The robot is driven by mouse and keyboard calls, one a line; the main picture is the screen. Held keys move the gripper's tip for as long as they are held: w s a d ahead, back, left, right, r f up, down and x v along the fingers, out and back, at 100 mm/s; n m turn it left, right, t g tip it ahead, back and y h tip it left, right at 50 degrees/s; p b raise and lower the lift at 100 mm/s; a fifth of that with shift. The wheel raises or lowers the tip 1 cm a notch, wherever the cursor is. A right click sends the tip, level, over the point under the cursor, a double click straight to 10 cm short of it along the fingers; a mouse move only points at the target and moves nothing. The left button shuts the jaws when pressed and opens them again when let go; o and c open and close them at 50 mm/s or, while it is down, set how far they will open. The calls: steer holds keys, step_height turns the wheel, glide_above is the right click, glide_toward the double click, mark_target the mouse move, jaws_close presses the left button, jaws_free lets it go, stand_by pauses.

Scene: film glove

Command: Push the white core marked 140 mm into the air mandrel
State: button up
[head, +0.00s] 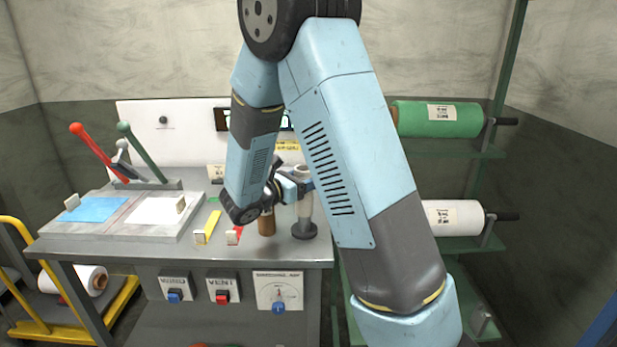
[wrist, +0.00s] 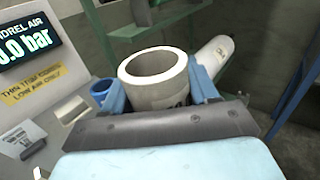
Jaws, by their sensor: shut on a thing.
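A white core (wrist: 140,94) is between the two blue fingers of my gripper (wrist: 158,98) in the wrist view. Its open round end faces up toward the camera, and dark print shows on its right side, too cut off to read. In the head view my gripper (head: 295,187) is shut around a pale upright cylinder at the bench's right end. A pale post (head: 305,211) with a dark round foot (head: 304,231) stands directly below. I cannot tell whether the core touches it. No part is clearly recognisable as the air mandrel.
A brown core (head: 266,223) stands just left of the post. A blue ring (wrist: 102,89) lies beyond the left finger. The display (wrist: 25,42) reads 0.0 bar. Levers (head: 97,152) stand at the bench's left. Film rolls (head: 416,119) hang on the right rack.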

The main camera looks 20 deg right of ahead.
steer(key=shift+f, duration=1.55)
steer(key=shift+r, duration=0.15)
step_height(320, 180, up, 7)
stand_by(1.9)
steer(key=shift+r, duration=0.2)
steer(key=shift+f, duration=2.5)
stand_by(1.4)
